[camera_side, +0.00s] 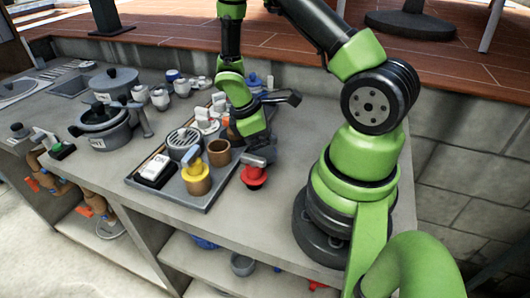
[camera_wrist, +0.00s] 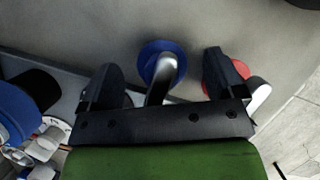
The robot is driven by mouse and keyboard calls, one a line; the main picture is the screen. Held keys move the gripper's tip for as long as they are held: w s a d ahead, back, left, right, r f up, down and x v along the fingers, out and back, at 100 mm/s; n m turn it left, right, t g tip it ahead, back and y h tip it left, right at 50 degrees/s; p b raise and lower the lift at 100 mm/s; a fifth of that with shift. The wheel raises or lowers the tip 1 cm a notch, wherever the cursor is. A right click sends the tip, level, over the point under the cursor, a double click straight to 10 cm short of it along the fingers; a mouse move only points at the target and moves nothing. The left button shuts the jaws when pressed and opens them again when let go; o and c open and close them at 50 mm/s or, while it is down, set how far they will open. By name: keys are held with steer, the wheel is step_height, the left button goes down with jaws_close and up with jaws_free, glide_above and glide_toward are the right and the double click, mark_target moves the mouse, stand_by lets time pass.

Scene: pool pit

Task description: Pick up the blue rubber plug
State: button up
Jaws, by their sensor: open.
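The blue rubber plug (camera_wrist: 150,56) is a round blue disc with a grey upright handle. In the wrist view it lies on the grey counter, between the two dark fingers of my gripper (camera_wrist: 161,68). The fingers stand apart on either side of it, and I see no contact.
A red disc with a white handle (camera_wrist: 245,68) is close behind the right finger. A large blue part (camera_wrist: 14,112) and white knobs are at lower left. In the side view a grey tray (camera_side: 205,200) holds cups and a switch; a red valve (camera_side: 254,172) stands beside it.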

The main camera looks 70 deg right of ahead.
steer(key=shift+s+f, duration=0.15)
steer(key=shift+f, duration=0.3)
steer(key=shift+c, duration=0.5)
steer(key=c, duration=0.9)
steer(key=shift+r, duration=0.1)
steer(key=shift+c, duration=0.2)
step_height(320, 180, up, 10)
steer(key=shift+f, duration=0.1)
